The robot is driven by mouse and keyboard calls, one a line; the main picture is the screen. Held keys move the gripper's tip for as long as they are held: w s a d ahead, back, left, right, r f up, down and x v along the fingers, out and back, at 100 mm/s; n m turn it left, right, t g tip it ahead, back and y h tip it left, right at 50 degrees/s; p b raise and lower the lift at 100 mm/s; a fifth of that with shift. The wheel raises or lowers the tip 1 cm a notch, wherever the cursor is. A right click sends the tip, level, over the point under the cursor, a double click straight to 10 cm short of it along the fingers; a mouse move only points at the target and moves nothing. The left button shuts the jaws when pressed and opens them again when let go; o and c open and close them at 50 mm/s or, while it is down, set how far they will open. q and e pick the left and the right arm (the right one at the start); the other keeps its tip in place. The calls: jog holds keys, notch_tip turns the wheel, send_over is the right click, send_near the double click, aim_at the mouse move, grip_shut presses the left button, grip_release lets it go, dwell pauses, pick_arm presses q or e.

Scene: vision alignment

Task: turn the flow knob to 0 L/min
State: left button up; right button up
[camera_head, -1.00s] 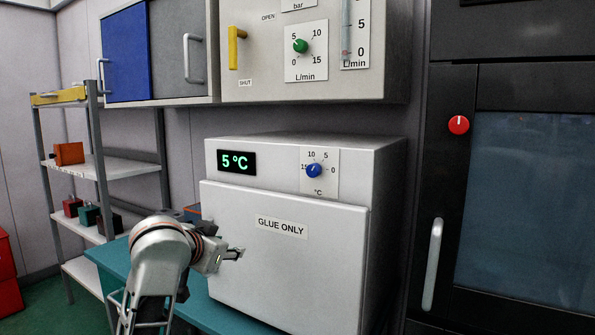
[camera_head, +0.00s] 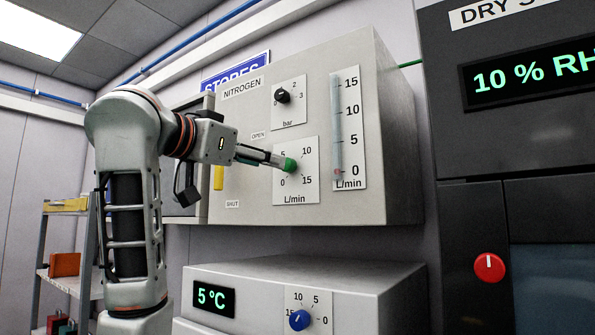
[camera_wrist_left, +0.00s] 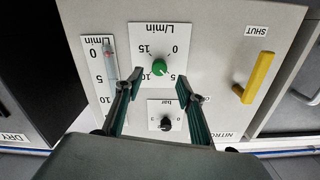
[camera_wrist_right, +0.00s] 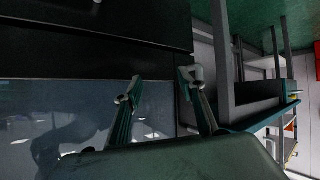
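The green flow knob (camera_head: 291,164) sits on the white L/min dial plate (camera_head: 310,190), marked 0, 5, 10 and 15, on the nitrogen panel. The knob also shows in the left wrist view (camera_wrist_left: 159,67), upside down; its pale mark is too small to read surely. My left gripper (camera_head: 268,158) reaches it from the left. In the left wrist view the left gripper (camera_wrist_left: 159,91) is open, its fingers spread on either side of the knob's line; contact cannot be told. My right gripper (camera_wrist_right: 158,88) is open and empty, before a dark cabinet.
Above the flow dial is a black bar knob (camera_head: 283,96). A yellow lever (camera_head: 218,178) is left of it and a flow tube (camera_head: 337,125) right. Below stands a cooler with a blue knob (camera_head: 299,320). A red knob (camera_head: 489,267) is on the dark cabinet at right.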

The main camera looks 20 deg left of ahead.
aim_at(290, 165)
pick_arm(q)
jog(key=p+x, duration=0.3)
jog(key=x, duration=0.4)
jog(key=shift+w, duration=0.2)
pick_arm(e)
jog(key=s+d, duration=0.1)
jog(key=s+f+g, duration=0.1)
jog(key=shift+s+d+h, duration=0.3)
jog(key=shift+s+d, duration=0.05)
jog(key=shift+d, duration=0.05)
pick_arm(q)
jog(key=shift+d, duration=0.1)
grip_shut()
pick_arm(e)
jog(key=shift+a, duration=0.35)
